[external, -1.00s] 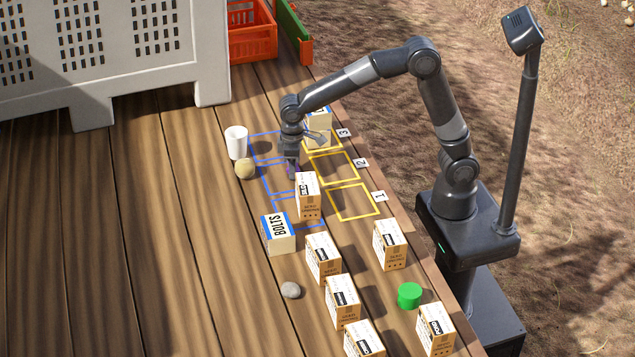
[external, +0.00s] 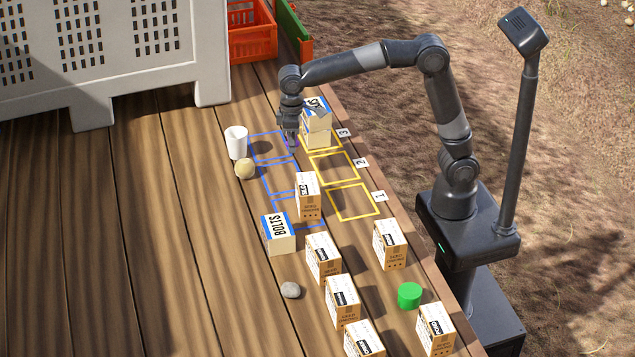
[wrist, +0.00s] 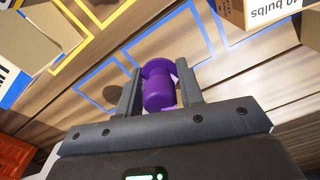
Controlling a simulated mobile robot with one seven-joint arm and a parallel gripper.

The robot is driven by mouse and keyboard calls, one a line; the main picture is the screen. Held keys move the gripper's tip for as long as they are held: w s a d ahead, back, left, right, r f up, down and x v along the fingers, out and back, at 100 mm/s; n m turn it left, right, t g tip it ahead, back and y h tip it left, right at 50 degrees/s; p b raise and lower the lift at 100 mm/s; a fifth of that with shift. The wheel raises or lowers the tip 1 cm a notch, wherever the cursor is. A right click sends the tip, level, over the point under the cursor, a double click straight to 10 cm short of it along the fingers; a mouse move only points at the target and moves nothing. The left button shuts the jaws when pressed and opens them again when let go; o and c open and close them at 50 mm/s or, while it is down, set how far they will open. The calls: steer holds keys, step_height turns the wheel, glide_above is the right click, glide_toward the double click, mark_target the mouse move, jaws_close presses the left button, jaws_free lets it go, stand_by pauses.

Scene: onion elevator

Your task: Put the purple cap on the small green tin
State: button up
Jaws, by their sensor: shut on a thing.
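The purple cap (wrist: 160,88) is between the two fingers of my gripper (wrist: 157,76) in the wrist view. It looks like a knob with a wider flange. In the external view my gripper (external: 291,134) is shut on it above the blue-outlined squares, off the table, and the cap is mostly hidden there. The small green tin (external: 410,296) stands on the table at the lower right, between cartons, well apart from my gripper. It is not in the wrist view.

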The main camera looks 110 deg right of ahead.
steer(key=a+n, duration=0.1)
steer(key=a, duration=0.3)
steer(key=w+a+r+n, duration=0.1)
steer(key=a+n, duration=0.1)
steer(key=a, duration=0.2)
steer(key=w+a+n, duration=0.1)
steer(key=a, duration=0.3)
steer(key=shift+a+r, duration=0.3)
steer(key=shift+r, duration=0.1)
steer(key=s+a+r+n, duration=0.2)
steer(key=a+n, duration=0.4)
steer(key=a, duration=1)
steer(key=n, duration=0.7)
glide_above(410, 290)
steer(key=f, duration=0.4)
steer(key=shift+w+d+f, duration=0.1)
steer(key=shift+w+d, duration=0.05)
steer(key=shift+d, duration=0.2)
steer(key=shift+s+a+f, duration=0.2)
steer(key=shift+a+f, duration=0.1)
steer(key=shift+a, duration=0.15)
steer(key=shift+f, duration=1.95)
steer(key=shift+f, duration=0.15)
steer(key=o, duration=1)
steer(key=shift+c, duration=0.2)
